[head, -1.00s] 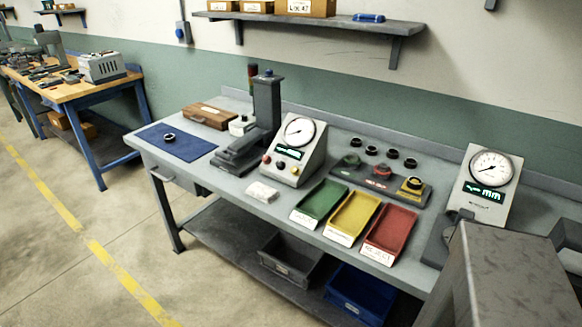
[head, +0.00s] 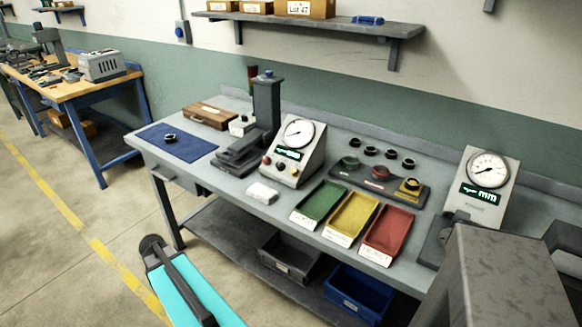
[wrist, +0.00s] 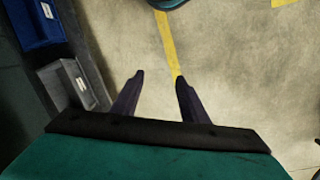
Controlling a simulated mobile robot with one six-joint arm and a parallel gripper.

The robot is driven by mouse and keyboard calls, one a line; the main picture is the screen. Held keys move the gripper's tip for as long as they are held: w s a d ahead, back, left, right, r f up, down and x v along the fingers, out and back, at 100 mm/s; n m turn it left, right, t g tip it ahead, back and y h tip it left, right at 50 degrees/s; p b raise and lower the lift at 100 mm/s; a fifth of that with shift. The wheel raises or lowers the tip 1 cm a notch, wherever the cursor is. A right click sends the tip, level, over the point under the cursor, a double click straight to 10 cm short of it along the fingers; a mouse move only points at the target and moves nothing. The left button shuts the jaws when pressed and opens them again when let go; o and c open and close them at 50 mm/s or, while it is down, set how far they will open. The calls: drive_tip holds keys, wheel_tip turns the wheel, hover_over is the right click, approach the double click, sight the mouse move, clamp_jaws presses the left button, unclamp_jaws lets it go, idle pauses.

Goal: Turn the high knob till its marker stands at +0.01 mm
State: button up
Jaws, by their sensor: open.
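A gauge box (head: 308,146) with a round dial, a small green-lit display and several small coloured knobs stands mid-bench in the head view. A second gauge box (head: 492,171) with a dial and a lit display stands at the bench's right. I cannot tell which knob is the high knob, and its marker and the readings are too small to read. My gripper (wrist: 160,78) shows in the wrist view with its two dark fingers apart and nothing between them, over the concrete floor. It is away from both gauge boxes.
Green (head: 320,203), yellow (head: 354,217) and red (head: 389,231) trays lie along the bench front. A grey bin (head: 290,258) and a blue bin (head: 354,292) sit on the low shelf; both show at the wrist view's left.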

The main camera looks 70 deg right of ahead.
drive_tip(key=d+r+m+h, duration=0.1)
drive_tip(key=d+r+m, duration=0.2)
drive_tip(key=d+r, duration=0.8)
drive_tip(key=m+t+h+p, duration=0.1)
drive_tip(key=m+h+p, duration=0.15)
drive_tip(key=m, duration=0.35)
approach(293, 170)
drive_tip(key=shift+y, duration=0.35)
drive_tip(key=w+a+f, duration=0.2)
drive_tip(key=w, duration=0.1)
drive_tip(key=w+a+f, duration=0.2)
drive_tip(key=w+a, duration=0.1)
drive_tip(key=w, duration=0.1)
drive_tip(key=w+a+f, duration=0.3)
drive_tip(key=shift+w+a+f, duration=0.15)
drive_tip(key=shift+w+a, duration=0.05)
drive_tip(key=shift+w, duration=0.15)
drive_tip(key=s+d+r+m, duration=0.1)
drive_tip(key=s+d+r, duration=0.2)
drive_tip(key=s+r, duration=0.2)
drive_tip(key=s+d+r+m+h+p, duration=0.1)
drive_tip(key=s+d+r, duration=0.2)
drive_tip(key=r, duration=0.4)
drive_tip(key=shift+s+m, duration=0.4)
drive_tip(key=shift+s, duration=0.5)
drive_tip(key=shift+f, duration=0.15)
drive_tip(key=shift+p+x, duration=1.7)
drive_tip(key=shift+x, duration=5.05)
drive_tip(key=shift+s+d, duration=0.1)
drive_tip(key=shift+s, duration=0.05)
